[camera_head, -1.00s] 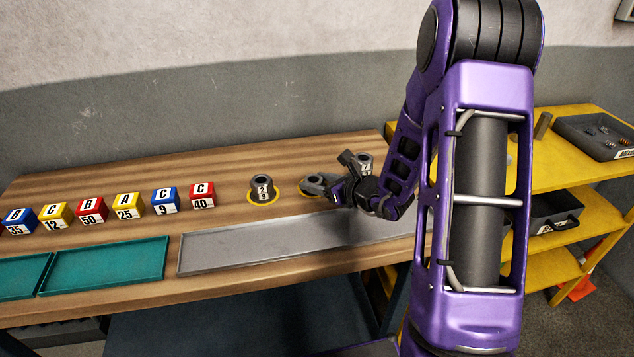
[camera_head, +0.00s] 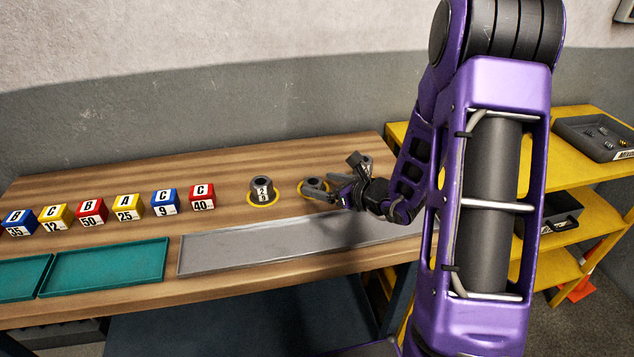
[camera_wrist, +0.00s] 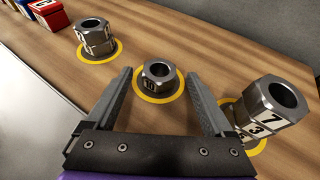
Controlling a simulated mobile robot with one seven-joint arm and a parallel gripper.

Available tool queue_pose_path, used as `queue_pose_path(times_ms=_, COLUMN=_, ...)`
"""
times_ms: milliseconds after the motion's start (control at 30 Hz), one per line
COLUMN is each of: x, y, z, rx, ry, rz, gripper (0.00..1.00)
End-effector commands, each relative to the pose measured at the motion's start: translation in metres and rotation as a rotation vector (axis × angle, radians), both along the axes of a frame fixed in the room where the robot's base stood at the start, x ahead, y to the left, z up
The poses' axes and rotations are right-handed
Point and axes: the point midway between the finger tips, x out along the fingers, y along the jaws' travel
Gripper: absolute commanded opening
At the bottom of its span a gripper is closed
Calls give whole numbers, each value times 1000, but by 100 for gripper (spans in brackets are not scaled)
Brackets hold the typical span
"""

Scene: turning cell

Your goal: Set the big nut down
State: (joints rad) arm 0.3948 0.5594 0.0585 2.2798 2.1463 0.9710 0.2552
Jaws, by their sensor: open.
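My gripper (camera_wrist: 158,74) is open, its fingers on either side of a single grey hex nut (camera_wrist: 156,78) on the middle yellow-ringed spot. Gaps show between this nut and both fingers in the wrist view. To the left, a stack of nuts (camera_wrist: 95,34) stands on another yellow ring; it also shows in the head view (camera_head: 262,189). To the right, a large nut (camera_wrist: 272,101) marked 7 sits on another nut marked 3, just outside my right finger. In the head view, my gripper (camera_head: 335,192) partly hides the middle nut and the right stack.
A long grey tray (camera_head: 235,256) lies in front of the ringed spots on the wooden bench. Green trays (camera_head: 110,270) and a row of lettered, numbered blocks (camera_head: 128,205) are to the left. A yellow shelf unit (camera_head: 520,160) with grey bins stands right.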

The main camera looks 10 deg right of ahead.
Motion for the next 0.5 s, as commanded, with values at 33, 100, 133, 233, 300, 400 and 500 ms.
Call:
queue_pose_path(times_ms=33, x=-10, y=-7, z=6, rx=-1, ry=-2, rz=-4, gripper=87)
queue_pose_path(times_ms=100, x=-23, y=-15, z=12, rx=-2, ry=-1, rz=-3, gripper=87)
queue_pose_path(times_ms=133, x=-28, y=-17, z=15, rx=-1, ry=-1, rz=-4, gripper=87)
queue_pose_path(times_ms=233, x=-45, y=-27, z=23, rx=-1, ry=-1, rz=-4, gripper=87)
queue_pose_path(times_ms=300, x=-55, y=-32, z=27, rx=-1, ry=-1, rz=-3, gripper=87)
queue_pose_path(times_ms=400, x=-66, y=-39, z=33, rx=-1, ry=-2, rz=-2, gripper=87)
queue_pose_path(times_ms=500, x=-73, y=-42, z=35, rx=-1, ry=0, rz=0, gripper=87)
